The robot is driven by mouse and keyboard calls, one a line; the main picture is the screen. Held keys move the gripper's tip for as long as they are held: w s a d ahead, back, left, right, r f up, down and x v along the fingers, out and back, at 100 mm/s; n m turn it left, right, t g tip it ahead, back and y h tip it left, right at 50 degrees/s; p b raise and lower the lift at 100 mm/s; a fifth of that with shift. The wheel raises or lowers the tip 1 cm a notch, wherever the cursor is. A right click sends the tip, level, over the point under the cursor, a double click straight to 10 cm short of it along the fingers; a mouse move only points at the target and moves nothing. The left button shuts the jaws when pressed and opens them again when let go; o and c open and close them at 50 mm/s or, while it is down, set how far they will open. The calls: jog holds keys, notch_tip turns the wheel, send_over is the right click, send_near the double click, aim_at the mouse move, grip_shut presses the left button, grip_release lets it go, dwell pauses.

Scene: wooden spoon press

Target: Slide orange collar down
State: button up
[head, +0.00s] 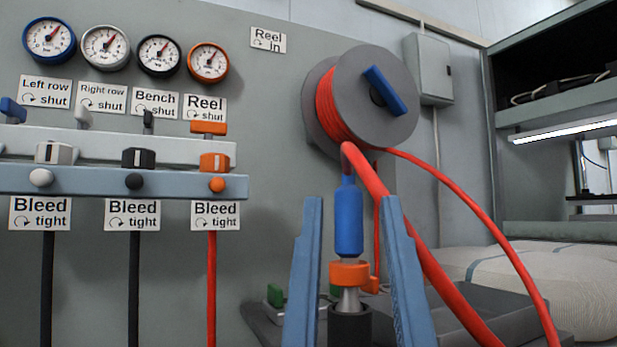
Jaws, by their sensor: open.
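The orange collar (350,273) sits around a metal fitting (349,300), just below a blue sleeve (348,218) that tapers at its lower end. Below the fitting is a dark cylindrical socket (349,327), cut off by the bottom edge. My gripper (352,200) shows as two blue-grey fingers rising from the bottom edge, one on each side of the sleeve and collar. The fingers are open, with a visible gap on both sides of the collar. In the picture their tips reach higher than the collar; I cannot tell their depth relative to it.
A hose reel (375,97) with a blue handle is on the wall above. A thick red hose (440,275) slants down past the right finger. Gauges (209,62), valve rails (110,180) and signs fill the left.

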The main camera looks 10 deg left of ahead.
dwell(0.3)
jog(key=shift+r, duration=0.1)
jog(key=c, duration=0.6)
jog(key=shift+w+d+r+p, duration=0.15)
jog(key=shift+w+p, duration=0.1)
jog(key=shift+p, duration=0.25)
grip_shut()
jog(key=w+d+n+g+y+p, duration=0.4)
jog(key=w+g+p, duration=0.5)
jog(key=p, duration=1.3)
jog(key=s+d+r+n+g+y+p, duration=0.2)
jog(key=s+d+r+g+y+p, duration=0.1)
jog(key=p, duration=1.9)
jog(key=shift+s+r+g+y+p, duration=0.3)
jog(key=shift+s+g+p, duration=0.1)
jog(key=shift+s+g, duration=0.6)
jog(key=shift+w, duration=0.15)
